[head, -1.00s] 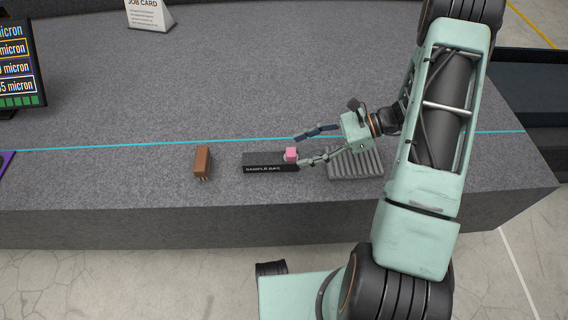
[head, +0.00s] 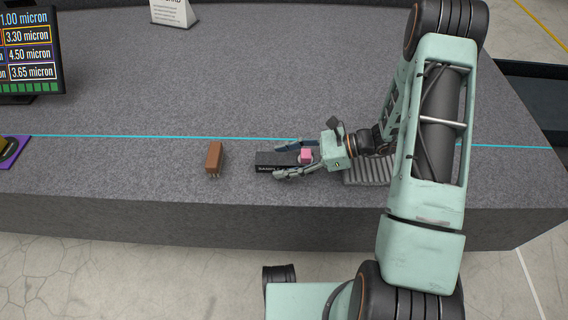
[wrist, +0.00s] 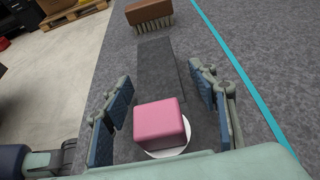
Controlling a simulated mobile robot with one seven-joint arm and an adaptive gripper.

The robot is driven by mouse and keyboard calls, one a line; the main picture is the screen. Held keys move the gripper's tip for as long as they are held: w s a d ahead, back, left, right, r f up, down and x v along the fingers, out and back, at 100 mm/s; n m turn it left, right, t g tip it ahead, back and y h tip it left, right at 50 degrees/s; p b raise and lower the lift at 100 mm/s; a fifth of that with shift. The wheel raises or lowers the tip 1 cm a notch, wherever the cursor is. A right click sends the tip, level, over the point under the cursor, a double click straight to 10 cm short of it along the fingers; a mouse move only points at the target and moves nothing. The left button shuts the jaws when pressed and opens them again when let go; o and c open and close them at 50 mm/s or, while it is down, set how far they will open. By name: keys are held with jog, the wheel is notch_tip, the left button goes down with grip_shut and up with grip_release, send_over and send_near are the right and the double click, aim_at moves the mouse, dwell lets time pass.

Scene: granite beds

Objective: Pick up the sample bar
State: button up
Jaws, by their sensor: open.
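The sample bar (head: 270,158) is a long dark block with white lettering on its front side, lying flat on the granite bed. It also shows in the wrist view (wrist: 157,70), running away from me. A pink block (head: 306,155) on a white round piece is at its right end, between my fingers; it fills the near middle of the wrist view (wrist: 160,122). My gripper (head: 278,160) is open, with one finger on each long side of the bar. The wrist view shows a gap between the fingers and the bar. The bar's near end is hidden behind the pink block.
A brown brush-like block (head: 214,156) stands left of the bar. A grey ribbed block (head: 370,171) lies under my wrist. A cyan line (head: 120,137) crosses the granite behind. A screen (head: 28,52) and a purple mat (head: 22,142) are far left. The bed's front edge is close.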

jog(key=shift+c, duration=0.7)
grip_shut()
jog(key=shift+r, duration=0.15)
